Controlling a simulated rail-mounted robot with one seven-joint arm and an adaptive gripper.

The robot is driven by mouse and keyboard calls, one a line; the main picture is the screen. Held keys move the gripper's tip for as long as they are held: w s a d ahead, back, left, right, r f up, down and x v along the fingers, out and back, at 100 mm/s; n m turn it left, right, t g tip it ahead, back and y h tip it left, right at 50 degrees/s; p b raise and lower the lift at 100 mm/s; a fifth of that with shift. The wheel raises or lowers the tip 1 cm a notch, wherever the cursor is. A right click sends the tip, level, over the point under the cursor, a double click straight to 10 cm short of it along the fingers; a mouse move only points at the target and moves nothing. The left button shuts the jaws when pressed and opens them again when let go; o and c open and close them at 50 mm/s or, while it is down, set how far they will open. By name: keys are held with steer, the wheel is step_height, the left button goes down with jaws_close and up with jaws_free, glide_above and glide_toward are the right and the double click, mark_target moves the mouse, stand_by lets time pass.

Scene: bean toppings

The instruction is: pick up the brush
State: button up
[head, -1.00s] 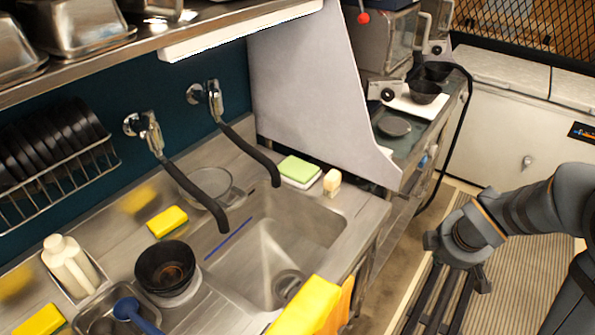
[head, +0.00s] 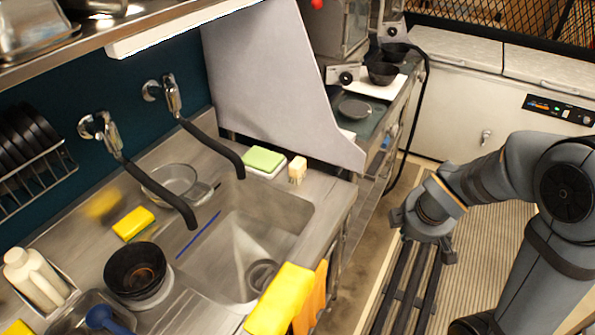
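A small beige block with what look like bristles (head: 298,170) stands on the counter at the sink's back right corner; it looks like a brush. A blue round-ended tool (head: 101,317), possibly a dish brush, lies in the small metal tray at the bottom left, partly cut off by the frame. My gripper (head: 424,240) hangs over the floor to the right of the counter, well apart from both. Its finger parts look spread, with nothing seen between them.
The sink (head: 225,245) has a yellow cloth (head: 278,298) over its front edge. A green sponge (head: 263,160) sits left of the beige block. A grey partition (head: 275,85) rises behind them. Two black-spouted taps reach over the sink. Floor between counter and white cabinet (head: 455,105) is open.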

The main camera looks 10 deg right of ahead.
steer(key=o, duration=1.6)
